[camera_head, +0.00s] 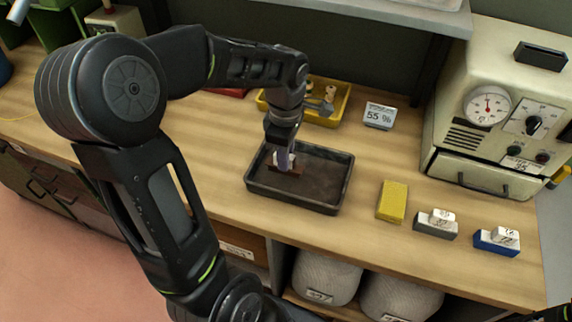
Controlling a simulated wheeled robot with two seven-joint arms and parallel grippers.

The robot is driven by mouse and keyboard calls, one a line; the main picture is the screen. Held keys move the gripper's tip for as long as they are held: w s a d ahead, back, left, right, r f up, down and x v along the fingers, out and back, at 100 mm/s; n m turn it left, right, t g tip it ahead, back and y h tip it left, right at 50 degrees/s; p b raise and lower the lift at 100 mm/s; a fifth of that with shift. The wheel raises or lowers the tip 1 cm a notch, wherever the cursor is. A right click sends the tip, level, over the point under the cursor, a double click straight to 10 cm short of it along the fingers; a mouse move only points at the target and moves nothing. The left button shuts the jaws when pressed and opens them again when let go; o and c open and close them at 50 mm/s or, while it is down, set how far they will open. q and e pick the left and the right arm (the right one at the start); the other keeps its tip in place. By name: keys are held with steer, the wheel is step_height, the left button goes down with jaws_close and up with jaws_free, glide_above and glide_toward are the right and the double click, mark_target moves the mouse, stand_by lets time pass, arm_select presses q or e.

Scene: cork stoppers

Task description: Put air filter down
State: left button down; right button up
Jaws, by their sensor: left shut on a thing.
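My left gripper (284,153) points down over the black tray (318,208) on the wooden bench. It is shut on a small block with a white top and a reddish-brown base (287,170), which I take to be the air filter. The block is inside the tray outline, towards its left rear part. The fingers hide part of it, and I cannot tell whether it touches the tray's dark floor.
A yellow block (392,201), a grey block with a white top (435,224) and a blue one (497,241) stand right of the tray.

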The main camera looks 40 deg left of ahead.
arm_select(q)
step_height(320, 180, down, 3)
steer(key=shift+f, duration=0.35)
steer(key=shift+f, duration=0.15)
steer(key=c, duration=1.3)
jaws_free()
